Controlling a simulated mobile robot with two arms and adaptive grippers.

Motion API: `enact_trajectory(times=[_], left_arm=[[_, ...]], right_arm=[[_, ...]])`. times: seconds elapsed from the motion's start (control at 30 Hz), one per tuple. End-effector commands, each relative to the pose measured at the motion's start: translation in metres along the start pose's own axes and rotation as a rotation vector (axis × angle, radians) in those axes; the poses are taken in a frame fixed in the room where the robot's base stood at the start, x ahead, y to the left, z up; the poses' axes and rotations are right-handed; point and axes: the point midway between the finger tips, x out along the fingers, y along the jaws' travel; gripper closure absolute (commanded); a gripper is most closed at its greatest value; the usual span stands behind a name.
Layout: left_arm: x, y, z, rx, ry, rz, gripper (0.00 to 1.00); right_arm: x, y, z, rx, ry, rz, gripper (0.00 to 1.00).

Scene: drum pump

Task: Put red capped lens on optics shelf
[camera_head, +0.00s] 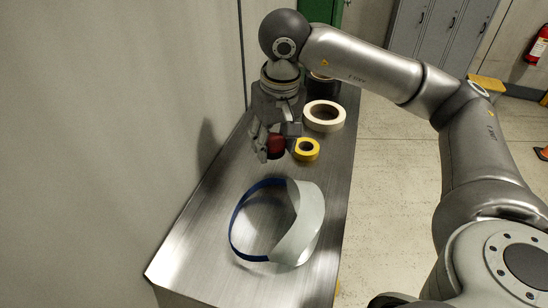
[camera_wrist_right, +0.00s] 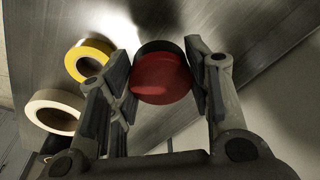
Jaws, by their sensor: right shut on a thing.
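The red capped lens (camera_head: 276,144) is a short black cylinder with a red cap. In the right wrist view the lens (camera_wrist_right: 161,77) sits between both fingers, its red cap toward the camera. My right gripper (camera_head: 270,150) is shut on it over the far part of the steel table. In the right wrist view the fingers of my right gripper (camera_wrist_right: 163,80) press on both sides of the lens. I cannot tell whether the lens touches the table. My left gripper is in neither view. No optics shelf can be made out.
A yellow tape roll (camera_head: 306,150) lies just right of my right gripper, with a white tape roll (camera_head: 324,116) behind it. A face shield (camera_head: 303,225) with a blue band lies nearer on the steel table (camera_head: 185,262). A wall (camera_head: 110,120) runs along the table's left.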

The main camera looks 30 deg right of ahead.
Motion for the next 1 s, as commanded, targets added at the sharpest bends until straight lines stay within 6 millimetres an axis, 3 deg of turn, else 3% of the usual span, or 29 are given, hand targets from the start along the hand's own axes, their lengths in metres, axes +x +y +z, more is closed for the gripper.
enact_trajectory(times=[0.07,0.17,0.4,0.53,0.87,0.9,1.0], left_arm=[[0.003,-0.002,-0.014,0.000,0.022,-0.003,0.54],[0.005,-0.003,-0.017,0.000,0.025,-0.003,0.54],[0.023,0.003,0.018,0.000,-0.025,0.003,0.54],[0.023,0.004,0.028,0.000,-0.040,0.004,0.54],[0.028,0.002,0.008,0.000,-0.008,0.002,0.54],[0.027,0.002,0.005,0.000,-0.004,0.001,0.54],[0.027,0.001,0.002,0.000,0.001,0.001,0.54]], right_arm=[[0.005,0.002,-0.003,0.000,0.001,-0.001,0.80],[0.009,0.003,-0.005,0.001,0.000,-0.002,0.80],[0.043,0.007,-0.005,0.000,0.001,-0.001,0.80],[0.046,0.007,-0.004,0.001,0.002,-0.001,0.80],[0.050,0.006,-0.004,0.001,0.002,-0.001,0.80],[0.049,0.006,-0.004,0.001,0.001,-0.001,0.52],[0.048,0.006,-0.004,0.001,0.001,-0.001,0.39]])
